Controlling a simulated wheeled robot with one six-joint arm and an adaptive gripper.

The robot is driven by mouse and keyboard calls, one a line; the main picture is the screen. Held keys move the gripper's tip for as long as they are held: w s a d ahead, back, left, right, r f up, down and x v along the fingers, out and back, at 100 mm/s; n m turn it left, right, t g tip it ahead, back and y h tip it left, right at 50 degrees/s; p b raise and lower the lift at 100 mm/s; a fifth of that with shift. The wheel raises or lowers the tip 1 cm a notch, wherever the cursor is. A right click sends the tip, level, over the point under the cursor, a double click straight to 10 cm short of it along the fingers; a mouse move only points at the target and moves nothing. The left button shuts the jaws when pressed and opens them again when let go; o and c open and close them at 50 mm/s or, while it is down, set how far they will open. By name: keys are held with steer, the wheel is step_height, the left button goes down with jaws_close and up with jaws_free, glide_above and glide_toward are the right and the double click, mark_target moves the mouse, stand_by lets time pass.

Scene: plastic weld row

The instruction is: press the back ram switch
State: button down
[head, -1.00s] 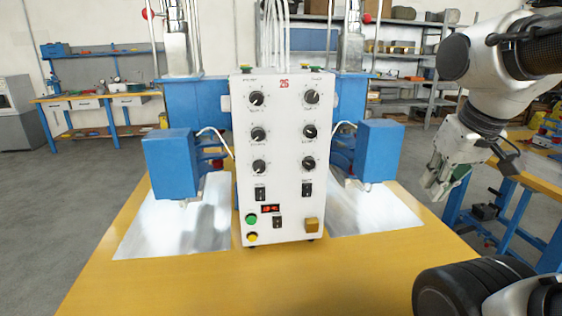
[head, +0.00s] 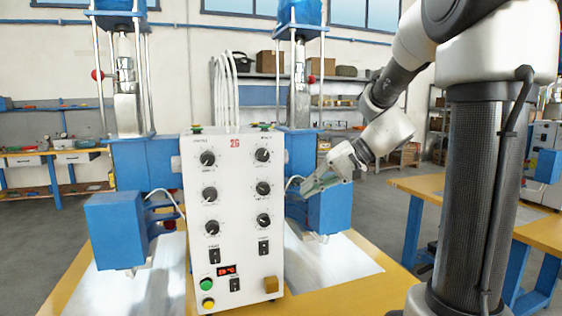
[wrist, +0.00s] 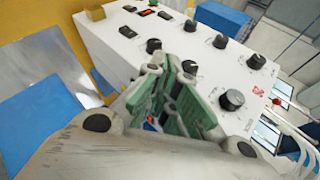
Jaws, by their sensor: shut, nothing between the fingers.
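The white control box (head: 236,220) stands on the yellow table. Its front has black rocker switches: a left one (head: 214,256), a right one (head: 263,247) and a lower one (head: 235,285) beside the red display (head: 227,271). Their labels are too small to read, so I cannot tell which is the back ram switch. My gripper (head: 310,187) is shut and empty, to the right of the box at about knob height. In the wrist view its green-padded fingers (wrist: 160,75) show in front of the box, with its knobs and switches beyond.
Black knobs (head: 209,195) fill the upper front of the box. A green button (head: 206,284) and a yellow one sit low left. Blue press heads (head: 115,231) flank the box over pale metal plates (head: 330,262). Another yellow table (head: 440,190) stands at right.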

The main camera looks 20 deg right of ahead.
steer(key=w+d+r+m+t+y, duration=0.1)
steer(key=w+d+t, duration=0.2)
steer(key=w+d, duration=0.3)
steer(key=w+d+r+m+t+y, duration=0.2)
steer(key=w+d+t, duration=0.2)
steer(key=w, duration=0.7)
steer(key=shift+w+d+m, duration=0.15)
steer(key=shift+d+m, duration=0.15)
steer(key=shift+d, duration=0.65)
steer(key=shift+a, duration=0.1)
steer(key=s+a+x, duration=0.2)
steer(key=x, duration=1)
steer(key=shift+w+a+f, duration=0.15)
steer(key=shift+w+a, duration=0.05)
steer(key=shift+w, duration=0.05)
